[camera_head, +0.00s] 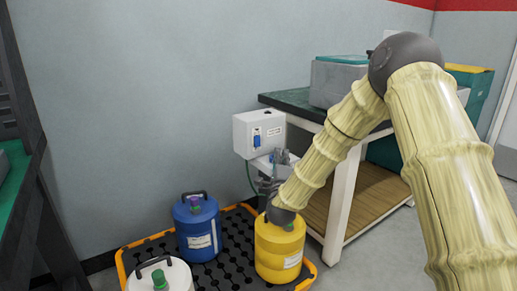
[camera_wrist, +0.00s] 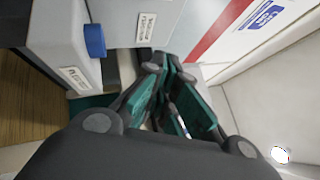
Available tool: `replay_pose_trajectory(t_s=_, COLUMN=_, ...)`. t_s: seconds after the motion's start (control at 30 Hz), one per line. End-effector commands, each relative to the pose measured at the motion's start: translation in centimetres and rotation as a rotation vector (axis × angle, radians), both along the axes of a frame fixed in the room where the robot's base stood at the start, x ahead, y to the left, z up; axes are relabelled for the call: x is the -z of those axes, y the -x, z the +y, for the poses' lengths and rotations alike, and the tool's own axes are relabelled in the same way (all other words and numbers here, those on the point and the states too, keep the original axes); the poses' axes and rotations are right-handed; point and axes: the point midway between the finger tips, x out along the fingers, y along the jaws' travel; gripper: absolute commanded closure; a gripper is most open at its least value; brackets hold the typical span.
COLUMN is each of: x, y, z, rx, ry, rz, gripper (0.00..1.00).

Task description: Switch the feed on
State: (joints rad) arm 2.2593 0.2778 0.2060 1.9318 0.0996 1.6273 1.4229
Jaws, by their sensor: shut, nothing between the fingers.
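A white wall box (camera_head: 259,134) with a blue switch (camera_head: 257,140) and a small label hangs on the wall, left of the workbench. In the wrist view a blue knob (camera_wrist: 95,40) sticks out from a pale box at upper left. I cannot tell its setting. My gripper (camera_head: 277,163) is in front of the lower part of the wall box, just below the blue switch. In the wrist view its dark fingers with green pads (camera_wrist: 168,75) are shut and empty, to the right of the blue knob and apart from it.
An orange-rimmed tray (camera_head: 309,276) on the floor holds a blue drum (camera_head: 197,232), a yellow drum (camera_head: 278,248) and a white drum (camera_head: 170,279) below my arm. A workbench (camera_head: 292,101) with a grey case (camera_head: 335,82) stands to the right. Bare wall lies left.

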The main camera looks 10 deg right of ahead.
Motion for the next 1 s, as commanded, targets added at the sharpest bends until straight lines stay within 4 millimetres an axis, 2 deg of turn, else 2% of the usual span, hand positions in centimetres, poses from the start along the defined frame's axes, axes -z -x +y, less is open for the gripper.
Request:
replay_pose_trajectory(t_s=0.33, x=0.3, y=-1.0, z=0.4, rx=0.000, ry=0.003, rz=0.002, gripper=1.00)
replay_pose_trajectory(t_s=1.0, x=1.2, y=-7.4, z=2.7, rx=0.000, ry=0.003, rz=0.002, gripper=1.00)
